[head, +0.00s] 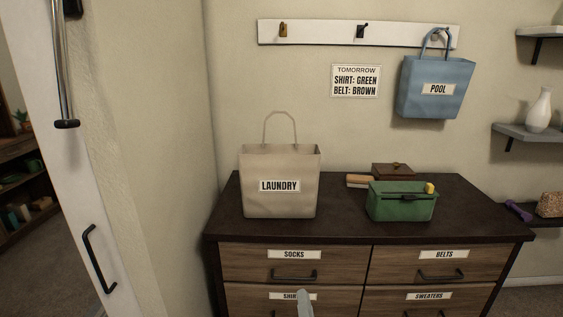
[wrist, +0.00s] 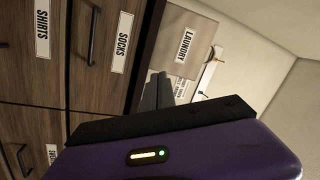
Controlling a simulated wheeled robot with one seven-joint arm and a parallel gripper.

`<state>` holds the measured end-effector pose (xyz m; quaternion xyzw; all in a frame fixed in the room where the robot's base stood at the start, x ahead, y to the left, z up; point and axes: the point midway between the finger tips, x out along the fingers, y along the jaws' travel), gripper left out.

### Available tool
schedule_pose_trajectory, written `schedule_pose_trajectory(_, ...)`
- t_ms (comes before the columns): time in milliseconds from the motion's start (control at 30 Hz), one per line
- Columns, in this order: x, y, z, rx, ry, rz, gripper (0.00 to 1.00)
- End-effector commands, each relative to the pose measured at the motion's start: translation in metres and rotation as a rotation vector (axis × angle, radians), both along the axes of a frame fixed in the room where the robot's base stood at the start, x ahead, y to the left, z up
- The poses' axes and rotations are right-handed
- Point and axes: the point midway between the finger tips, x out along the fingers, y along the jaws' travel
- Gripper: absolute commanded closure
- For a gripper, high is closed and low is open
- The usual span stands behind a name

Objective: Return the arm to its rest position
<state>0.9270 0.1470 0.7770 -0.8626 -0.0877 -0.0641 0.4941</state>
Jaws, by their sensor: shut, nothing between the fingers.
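My gripper (head: 305,302) shows in the head view only as a small grey tip at the bottom edge, in front of the drawer labelled SHIRTS. The rest of my arm is out of that view. In the wrist view my gripper (wrist: 157,90) has its two dark fingers together with nothing between them. The wrist view is turned sideways, and the fingers point toward the dresser's upper edge and the laundry bag (wrist: 186,50).
The dresser (head: 340,228) has closed drawers with protruding handles. On it stand the beige laundry bag (head: 280,165), a green box (head: 402,207), a brush (head: 360,181) and a brown box (head: 393,170). A blue pool bag (head: 436,102) hangs from the hook rail (head: 320,32).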

Motion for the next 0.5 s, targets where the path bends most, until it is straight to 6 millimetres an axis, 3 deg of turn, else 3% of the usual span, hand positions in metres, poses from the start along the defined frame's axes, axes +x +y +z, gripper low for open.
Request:
schedule_pose_trajectory(200,-0.084,-0.042,0.009,-0.296,-0.032,-0.017,1.00)
schedule_pose_trajectory(500,-0.206,-0.088,0.030,-0.649,-0.013,-0.041,1.00)
